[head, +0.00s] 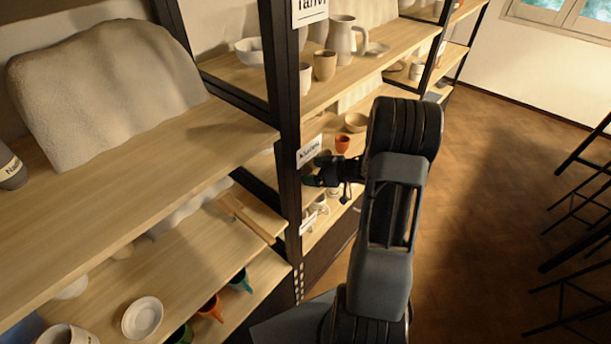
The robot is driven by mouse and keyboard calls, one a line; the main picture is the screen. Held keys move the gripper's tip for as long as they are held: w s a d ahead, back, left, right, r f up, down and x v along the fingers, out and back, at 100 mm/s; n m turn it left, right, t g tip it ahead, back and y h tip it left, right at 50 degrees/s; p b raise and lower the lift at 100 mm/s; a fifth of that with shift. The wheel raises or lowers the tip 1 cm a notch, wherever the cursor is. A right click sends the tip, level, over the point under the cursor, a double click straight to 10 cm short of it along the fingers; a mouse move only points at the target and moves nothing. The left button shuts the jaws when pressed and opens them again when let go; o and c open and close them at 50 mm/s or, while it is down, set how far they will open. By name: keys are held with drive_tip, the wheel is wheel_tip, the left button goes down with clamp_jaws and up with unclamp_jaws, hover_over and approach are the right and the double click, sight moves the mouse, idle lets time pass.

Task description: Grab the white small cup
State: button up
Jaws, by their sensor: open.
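My gripper (318,174) is small and dark in the head view. It reaches left into the shelf rack, beside the black upright post, and is empty as far as I can see. A small white cup (320,206) stands on a lower shelf just below my gripper, apart from it in the picture. The cup is partly hidden, and its exact distance from the fingers is unclear. Another white cup (305,78) stands on the shelf above, next to the post. I cannot tell which white cup the task means.
An orange cup (342,143) and a tan bowl (356,122) stand close to my gripper. A beige cup (324,65) and a pale pitcher (342,38) are on the shelf above. The black post (284,120) is a close obstacle. Open floor (490,170) lies right, before dark stools (585,200).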

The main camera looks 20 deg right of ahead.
sight(305, 170)
drive_tip(key=shift+x, duration=1.75)
drive_tip(key=shift+c, duration=0.2)
drive_tip(key=c, duration=1)
